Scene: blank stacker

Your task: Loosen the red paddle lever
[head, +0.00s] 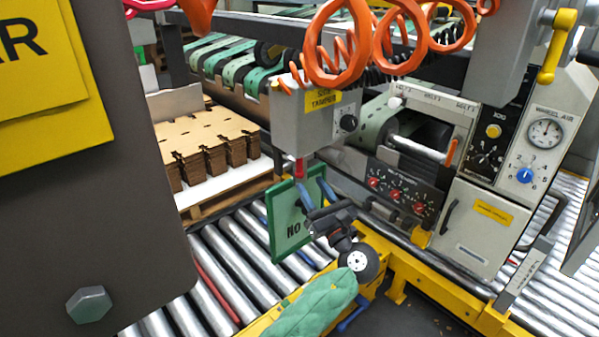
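A small red paddle lever (299,169) hangs from the underside of the grey control box (315,120) with a yellow label and a black knob. Nothing shows between the fingers. My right gripper is out of view.
Coiled orange hoses (340,45) hang above the box. A stack of cardboard (205,145) sits left on a pallet. A grey cabinet (475,225) stands right. Roller conveyor (235,255) and yellow rails (435,285) lie below.

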